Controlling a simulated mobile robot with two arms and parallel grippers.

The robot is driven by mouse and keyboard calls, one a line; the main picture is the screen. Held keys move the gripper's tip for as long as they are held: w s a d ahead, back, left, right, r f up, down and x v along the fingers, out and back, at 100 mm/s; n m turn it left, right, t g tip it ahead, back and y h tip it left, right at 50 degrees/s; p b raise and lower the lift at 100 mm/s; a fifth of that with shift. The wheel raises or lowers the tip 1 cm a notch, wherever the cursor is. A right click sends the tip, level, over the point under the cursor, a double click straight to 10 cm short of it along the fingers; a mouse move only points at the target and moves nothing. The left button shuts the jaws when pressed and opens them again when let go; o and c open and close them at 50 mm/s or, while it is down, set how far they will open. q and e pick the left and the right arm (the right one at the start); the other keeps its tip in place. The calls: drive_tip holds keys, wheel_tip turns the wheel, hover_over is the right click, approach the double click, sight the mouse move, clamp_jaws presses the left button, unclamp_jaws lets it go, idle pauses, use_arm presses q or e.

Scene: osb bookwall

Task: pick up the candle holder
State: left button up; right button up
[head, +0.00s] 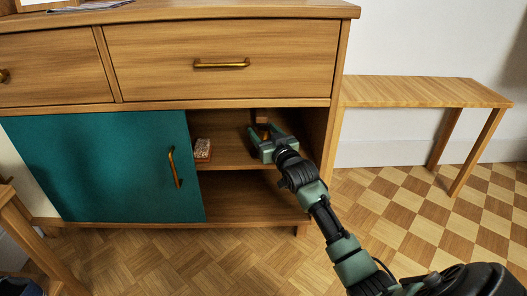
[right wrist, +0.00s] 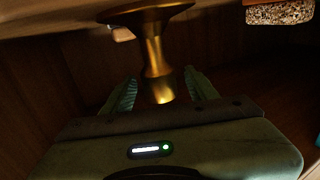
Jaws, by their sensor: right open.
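The candle holder (head: 263,121) is a brass-coloured piece inside the open right part of the cabinet, on the middle shelf. In the right wrist view the candle holder (right wrist: 154,50) has a wide round base at the picture's top and a narrow stem. My right gripper (head: 266,133) reaches into the cabinet at the candle holder. In the right wrist view its two green fingers (right wrist: 160,90) are open, one on each side of the stem, with a gap visible on both sides. My left gripper is not in view.
A small speckled block (head: 203,149) stands on the middle shelf (head: 228,160), left of my right gripper. A teal sliding door (head: 100,165) covers the cabinet's left part. The drawer (head: 220,60) above is shut. A wooden bench (head: 425,92) stands at the right.

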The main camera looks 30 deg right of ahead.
clamp_jaws()
idle(1.4)
drive_tip(key=shift+r, duration=0.1)
